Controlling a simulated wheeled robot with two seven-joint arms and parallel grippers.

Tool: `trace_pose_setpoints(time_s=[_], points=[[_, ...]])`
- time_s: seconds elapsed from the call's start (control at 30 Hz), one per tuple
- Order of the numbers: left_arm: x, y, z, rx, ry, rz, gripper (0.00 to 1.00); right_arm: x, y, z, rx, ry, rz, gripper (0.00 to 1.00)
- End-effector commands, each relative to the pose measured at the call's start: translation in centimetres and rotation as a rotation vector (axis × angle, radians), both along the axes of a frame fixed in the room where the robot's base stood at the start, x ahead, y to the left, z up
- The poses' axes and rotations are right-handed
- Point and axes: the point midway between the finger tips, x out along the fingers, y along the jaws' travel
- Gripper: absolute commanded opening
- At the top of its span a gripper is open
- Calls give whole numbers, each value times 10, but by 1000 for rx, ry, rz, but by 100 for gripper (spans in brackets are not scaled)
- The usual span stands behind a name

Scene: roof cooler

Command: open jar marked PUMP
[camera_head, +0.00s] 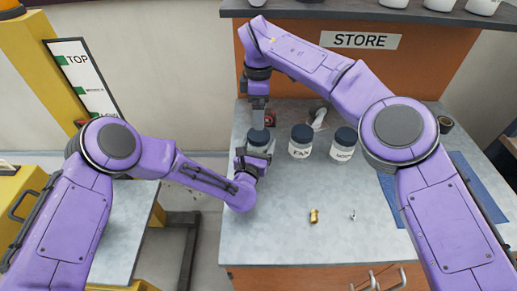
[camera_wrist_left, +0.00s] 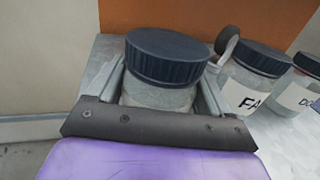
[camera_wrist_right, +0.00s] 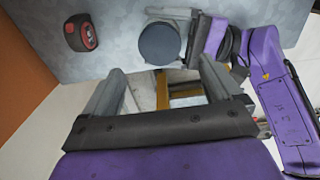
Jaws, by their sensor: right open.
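A glass jar with a dark blue lid (camera_head: 258,137) stands at the left of the bench. No label shows on it, so I cannot read whether it is marked PUMP. In the left wrist view the jar (camera_wrist_left: 160,95) sits between the fingers of my left gripper (camera_wrist_left: 163,92), which look closed against its sides, below the lid. My right gripper (camera_wrist_right: 158,85) is open and empty, pointing down above the jar. The lid (camera_wrist_right: 160,43) shows beyond its fingertips in the right wrist view, not between them. Two more lidded jars, FAN (camera_head: 301,142) and a partly readable one (camera_head: 343,145), stand to the right.
A black and red tape measure (camera_wrist_right: 80,33) lies behind the held jar. A white item with a dark end (camera_head: 318,116) is behind the FAN jar. A brass fitting (camera_head: 314,216) and a small metal part (camera_head: 353,215) lie in front. The bench's front middle is otherwise clear.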

Motion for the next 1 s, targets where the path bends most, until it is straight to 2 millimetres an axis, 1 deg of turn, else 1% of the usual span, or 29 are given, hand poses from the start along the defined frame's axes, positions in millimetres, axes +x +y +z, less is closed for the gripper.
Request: trace_pose_setpoints(time_s=[0.03,0.07,0.1,0.17,0.2,0.23,0.27,0.33,0.5,0.63,0.77,0.87,1.0], points=[[0,0,0,1,0,1,58,0,0,0,0,0,0,92],[0,0,0,1,0,1,48,0,0,0,0,0,0,92],[0,0,0,1,1,1,35,0,0,0,0,0,0,92],[0,0,0,1,1,1,15,0,0,0,0,0,0,92],[0,1,0,1,1,1,2,0,0,1,-2,-3,1,92],[0,1,0,1,1,1,0,1,0,2,-12,-9,0,92],[0,0,-1,1,1,1,0,1,-2,3,-20,-12,-13,92],[0,0,-1,1,1,0,0,1,-2,3,-24,-15,-127,92],[0,1,-1,1,1,0,0,1,-2,1,-15,-10,-509,92],[0,1,-1,1,1,0,0,1,0,0,-2,-1,-714,92],[0,1,-1,1,1,0,0,1,0,-7,-1,2,-787,92],[0,1,-1,1,1,0,0,1,0,-23,-2,3,-788,92],[0,0,-1,1,1,0,0,1,0,-50,-1,3,-788,92]])
